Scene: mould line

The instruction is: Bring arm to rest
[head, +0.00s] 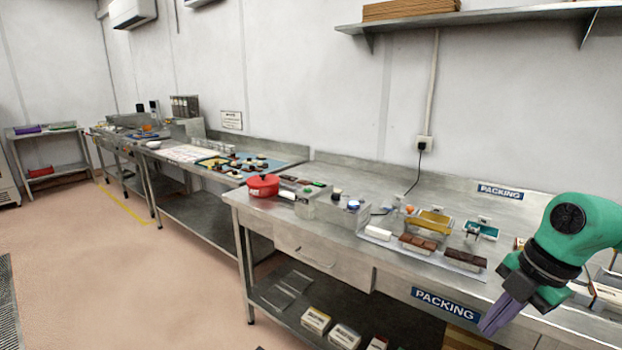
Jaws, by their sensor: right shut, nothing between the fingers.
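My right arm comes in from the right edge, in green and black. Its gripper (490,326) points down and to the left at the front edge of the packing table (340,262), with its purple fingers together and nothing between them. The gripper is in front of the table's front edge as I see it, to the right of the blue PACKING label (446,305). My left gripper does not show in the head view.
Brown bars (466,259) lie on a pale mat near the gripper. A red pot (263,186) stands at the table's left end. Boxes (345,335) sit on the lower shelf. A wall shelf (470,17) hangs above. The floor (120,270) at left is clear.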

